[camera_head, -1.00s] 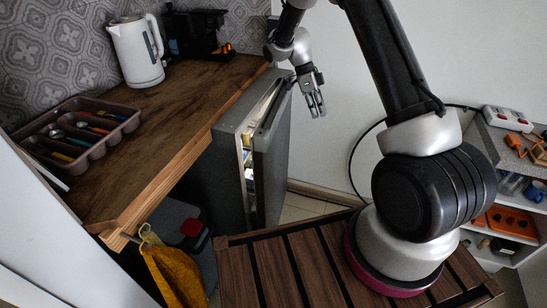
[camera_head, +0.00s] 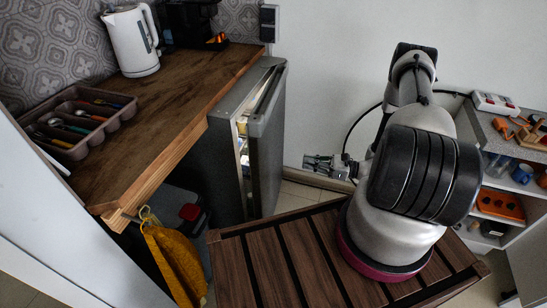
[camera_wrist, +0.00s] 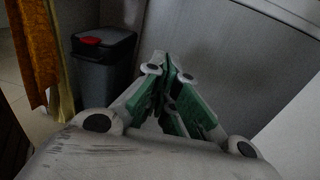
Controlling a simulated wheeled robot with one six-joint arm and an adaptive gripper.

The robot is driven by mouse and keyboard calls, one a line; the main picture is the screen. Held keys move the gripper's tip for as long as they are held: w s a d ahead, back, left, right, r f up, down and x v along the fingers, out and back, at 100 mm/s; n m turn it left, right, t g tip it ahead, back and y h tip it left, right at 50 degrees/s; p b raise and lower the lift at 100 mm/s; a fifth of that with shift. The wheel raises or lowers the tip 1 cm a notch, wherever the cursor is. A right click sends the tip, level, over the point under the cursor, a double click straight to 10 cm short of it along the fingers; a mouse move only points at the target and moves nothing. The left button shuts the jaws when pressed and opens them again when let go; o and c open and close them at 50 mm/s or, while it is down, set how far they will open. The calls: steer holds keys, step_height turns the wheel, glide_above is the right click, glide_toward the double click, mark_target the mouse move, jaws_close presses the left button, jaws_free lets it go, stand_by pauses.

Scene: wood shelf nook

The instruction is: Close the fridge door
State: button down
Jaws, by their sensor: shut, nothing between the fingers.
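A broad grey panel, seemingly the fridge door (camera_wrist: 225,45), fills the view ahead; contact cannot be told.
A dark bin with a red lid patch (camera_head: 190,212) and a yellow cloth (camera_head: 175,262) are left of the fridge. A kettle (camera_head: 131,40) and cutlery tray (camera_head: 70,145) stand on the counter (camera_head: 165,110). A white shelf unit (camera_head: 510,215) is at right.

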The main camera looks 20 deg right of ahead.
mark_target(264, 154)
steer(key=shift+n, duration=0.3)
steer(key=x, duration=1.4)
steer(key=shift+a, duration=0.1)
steer(key=x, duration=0.5)
steer(key=shift+s+a, duration=0.1)
steer(key=shift+s, duration=0.05)
steer(key=shift+r, duration=0.1)
